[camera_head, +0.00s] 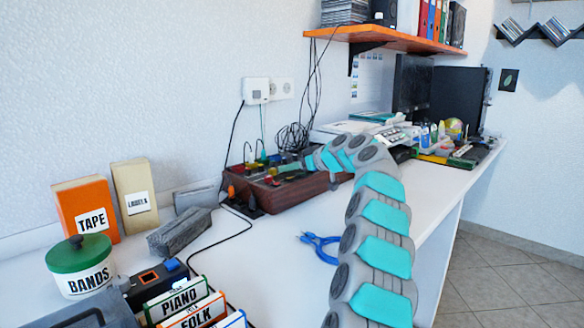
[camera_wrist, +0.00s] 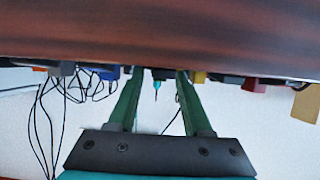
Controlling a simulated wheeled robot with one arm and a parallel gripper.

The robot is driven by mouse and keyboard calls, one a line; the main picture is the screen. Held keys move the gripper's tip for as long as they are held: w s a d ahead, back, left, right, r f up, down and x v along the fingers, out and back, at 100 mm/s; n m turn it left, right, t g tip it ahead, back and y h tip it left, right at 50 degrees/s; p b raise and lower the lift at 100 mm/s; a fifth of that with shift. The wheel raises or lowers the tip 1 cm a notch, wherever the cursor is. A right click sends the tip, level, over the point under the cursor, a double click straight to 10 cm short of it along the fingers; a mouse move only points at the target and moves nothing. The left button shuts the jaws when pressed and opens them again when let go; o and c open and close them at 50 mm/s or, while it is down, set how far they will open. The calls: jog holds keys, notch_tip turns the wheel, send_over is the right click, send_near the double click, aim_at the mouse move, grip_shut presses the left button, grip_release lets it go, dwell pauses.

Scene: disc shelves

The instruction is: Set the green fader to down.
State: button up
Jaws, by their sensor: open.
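The control box (camera_head: 290,190) with red-brown wooden sides stands on the white bench against the wall. Small coloured controls and cable plugs show on its top. In the wrist view its wooden side (camera_wrist: 160,35) fills the upper part, with coloured caps along its edge. I cannot clearly pick out the green fader; its setting cannot be read. My gripper (camera_head: 288,168) is over the box top. In the wrist view my gripper (camera_wrist: 156,72) has two green fingers spread apart with nothing held. A small dark plug with a teal tip (camera_wrist: 156,84) shows between them, apparently beyond.
Several cables (camera_head: 300,135) hang behind the box. Blue-handled pliers (camera_head: 320,246) lie in front of it, and a grey block (camera_head: 178,232) lies to its left. An orange shelf (camera_head: 400,37) is above. A yellow cap (camera_wrist: 199,77) and a red cap (camera_wrist: 255,85) are right of my fingers.

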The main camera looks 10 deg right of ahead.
grip_shut()
dwell(1.3)
